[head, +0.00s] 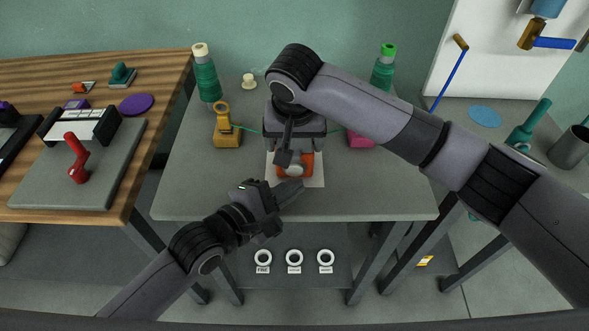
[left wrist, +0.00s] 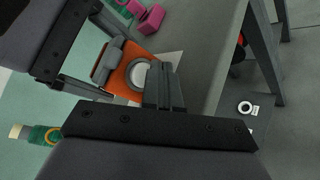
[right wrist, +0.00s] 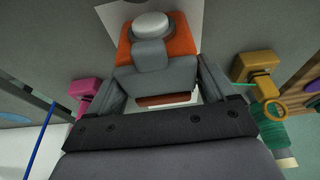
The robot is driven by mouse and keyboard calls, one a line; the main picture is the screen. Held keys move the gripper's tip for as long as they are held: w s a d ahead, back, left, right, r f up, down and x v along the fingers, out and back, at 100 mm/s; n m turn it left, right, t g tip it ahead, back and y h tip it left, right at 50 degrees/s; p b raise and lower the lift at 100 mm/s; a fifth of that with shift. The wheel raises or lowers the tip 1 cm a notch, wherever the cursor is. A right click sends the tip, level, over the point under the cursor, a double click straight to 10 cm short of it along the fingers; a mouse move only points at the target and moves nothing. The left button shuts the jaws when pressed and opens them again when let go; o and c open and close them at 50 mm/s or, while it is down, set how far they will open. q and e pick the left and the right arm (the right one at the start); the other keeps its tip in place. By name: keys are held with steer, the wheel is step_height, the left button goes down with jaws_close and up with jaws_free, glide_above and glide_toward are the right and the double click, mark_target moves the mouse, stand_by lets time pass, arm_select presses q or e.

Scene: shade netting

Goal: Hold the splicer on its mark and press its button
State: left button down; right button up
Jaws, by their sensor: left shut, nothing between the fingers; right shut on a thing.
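The orange splicer (head: 283,166) sits on a white sheet (head: 314,178) on the grey table, with a round pale button (head: 295,170) on its front. My right gripper (right wrist: 165,88) is shut on the splicer from above, a finger on each side of its grey body; its arm hides much of the splicer in the head view. My left gripper (head: 298,187) is shut and empty, its fingertips just in front of the button. In the left wrist view the closed fingers (left wrist: 164,88) lie beside the pale button (left wrist: 139,74); I cannot tell if they touch it.
A yellow holder (head: 227,130) and a pink holder (head: 360,140) flank the splicer, with green thread at both. Green spools (head: 207,80) stand behind. Several white rings (head: 294,258) lie below the table's front edge. The tabletop's front left is clear.

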arm_select(q)
steer(key=shift+w, duration=0.1)
stand_by(0.6)
steer(key=shift+w, duration=0.35)
steer(key=shift+w, duration=0.6)
stand_by(0.8)
steer(key=shift+s, duration=1.05)
steer(key=shift+s, duration=0.1)
steer(key=shift+s, duration=2.4)
